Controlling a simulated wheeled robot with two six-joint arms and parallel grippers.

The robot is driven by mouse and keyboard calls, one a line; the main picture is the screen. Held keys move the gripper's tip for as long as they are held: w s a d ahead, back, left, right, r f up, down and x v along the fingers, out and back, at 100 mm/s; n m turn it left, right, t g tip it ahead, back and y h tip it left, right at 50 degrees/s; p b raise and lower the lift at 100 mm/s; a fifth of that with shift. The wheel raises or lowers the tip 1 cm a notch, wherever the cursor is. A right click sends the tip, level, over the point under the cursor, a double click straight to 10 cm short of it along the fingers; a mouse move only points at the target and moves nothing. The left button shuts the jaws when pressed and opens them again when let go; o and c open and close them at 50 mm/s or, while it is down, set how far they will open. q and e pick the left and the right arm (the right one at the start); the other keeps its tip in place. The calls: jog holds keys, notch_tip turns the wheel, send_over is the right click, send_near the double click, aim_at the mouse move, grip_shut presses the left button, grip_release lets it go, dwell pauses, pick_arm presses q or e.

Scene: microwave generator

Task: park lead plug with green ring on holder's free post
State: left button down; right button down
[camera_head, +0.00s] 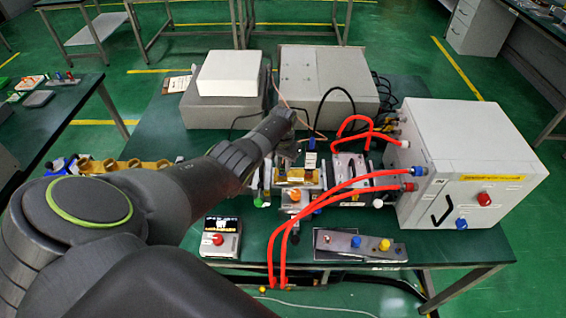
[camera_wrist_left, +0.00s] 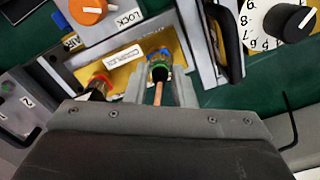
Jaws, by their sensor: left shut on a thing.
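My left gripper (camera_wrist_left: 157,84) is shut on the lead plug with the green ring (camera_wrist_left: 160,66), with a finger on each side. The plug has a dark end and a copper-coloured lead running back between the fingers. It is in front of a gold-coloured panel (camera_wrist_left: 128,76), close to a blue patch; I cannot tell whether it touches. A red-ringed plug (camera_wrist_left: 99,84) is left of it at the same panel. In the head view my left gripper (camera_head: 289,152) is above the gold-coloured part (camera_head: 296,176), and the plug is hidden. I cannot make out a free post. My right gripper is not in view.
An orange knob (camera_wrist_left: 88,10) near a LOCK label and a black-knobbed dial (camera_wrist_left: 288,22) are close by. Red cables (camera_head: 340,190) run to the white cabinet (camera_head: 470,150) on the right. A metal bar with knobs (camera_head: 345,246) and a small meter box (camera_head: 221,238) are in front.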

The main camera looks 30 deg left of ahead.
aim_at(283, 163)
pick_arm(q)
jog(key=shift+n, duration=0.9)
jog(key=c, duration=1.2)
grip_release()
jog(key=shift+r, duration=0.1)
jog(key=shift+w+r+b, duration=0.1)
jog(key=shift+r+b, duration=0.2)
jog(key=shift+r, duration=0.5)
notch_tip(283, 163, up, 16)
jog(key=b, duration=0.2)
jog(key=shift+f+b, duration=0.15)
jog(key=shift+b, duration=0.2)
